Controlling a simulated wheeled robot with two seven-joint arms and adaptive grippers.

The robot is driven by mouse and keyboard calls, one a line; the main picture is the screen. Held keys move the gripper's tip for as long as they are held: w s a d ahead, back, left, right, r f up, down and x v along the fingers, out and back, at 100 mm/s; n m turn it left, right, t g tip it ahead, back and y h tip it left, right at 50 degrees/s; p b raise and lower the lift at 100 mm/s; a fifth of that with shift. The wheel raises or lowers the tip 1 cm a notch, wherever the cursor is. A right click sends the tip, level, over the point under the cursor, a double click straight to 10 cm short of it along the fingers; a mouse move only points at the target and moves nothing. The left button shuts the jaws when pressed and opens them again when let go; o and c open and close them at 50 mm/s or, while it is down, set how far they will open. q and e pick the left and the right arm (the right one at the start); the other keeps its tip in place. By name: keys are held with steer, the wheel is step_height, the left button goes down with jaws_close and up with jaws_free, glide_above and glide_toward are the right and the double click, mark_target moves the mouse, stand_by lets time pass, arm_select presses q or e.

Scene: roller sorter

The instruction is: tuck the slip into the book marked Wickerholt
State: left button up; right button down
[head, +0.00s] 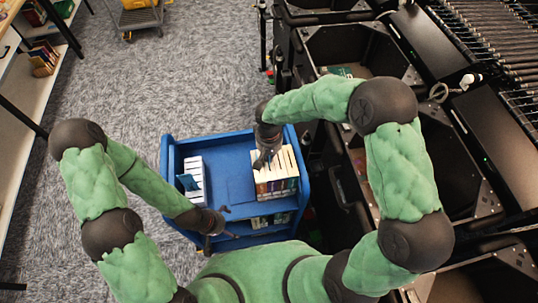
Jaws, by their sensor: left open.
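A row of books (276,184) stands on the right side of the blue cart (228,150), pale page edges up. Their spine titles are too small to read, so I cannot tell which one is marked Wickerholt. A white group of thin upright pieces (197,168) stands on the cart's left side, with a small dark blue piece (187,182) at it. I cannot tell whether any of these is the slip. My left gripper (231,222) is open and empty over the cart's near edge. My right gripper (264,161) points down at the left end of the book row; its fingertips are unclear.
More books (270,220) sit on a lower level of the cart. Black sorter bins (365,48) and rollers (500,45) stand close on the right. A shelf with books (43,58) is at the far left.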

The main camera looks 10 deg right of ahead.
steer(key=c, duration=1.4)
jaws_free()
steer(key=shift+o, duration=0.2)
step_height(320, 180, up, 21)
steer(key=p, duration=0.6)
